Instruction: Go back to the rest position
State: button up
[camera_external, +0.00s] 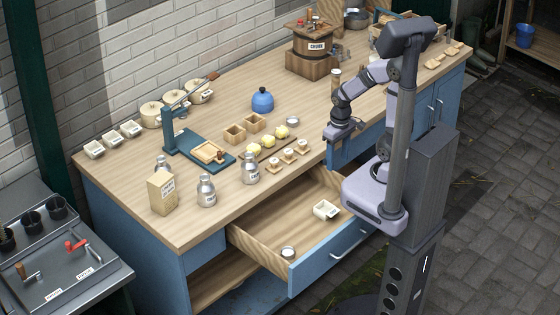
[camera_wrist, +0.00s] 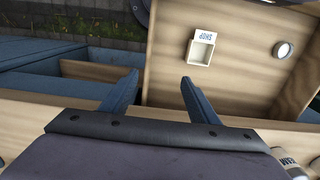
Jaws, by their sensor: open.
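The open drawer (camera_wrist: 235,80) lies below and beyond the fingers. In the drawer are a small cream box (camera_external: 326,210) with a label and a round metal-rimmed tin (camera_external: 288,252). The box (camera_wrist: 202,47) and tin (camera_wrist: 283,50) also show in the wrist view.
The drawer (camera_external: 291,277) juts out at the front.

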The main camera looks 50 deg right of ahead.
jog(key=shift+d, duration=0.15)
notch_tip(320, 180, up, 6)
jog(key=p, duration=0.6)
jog(key=shift+r, duration=0.2)
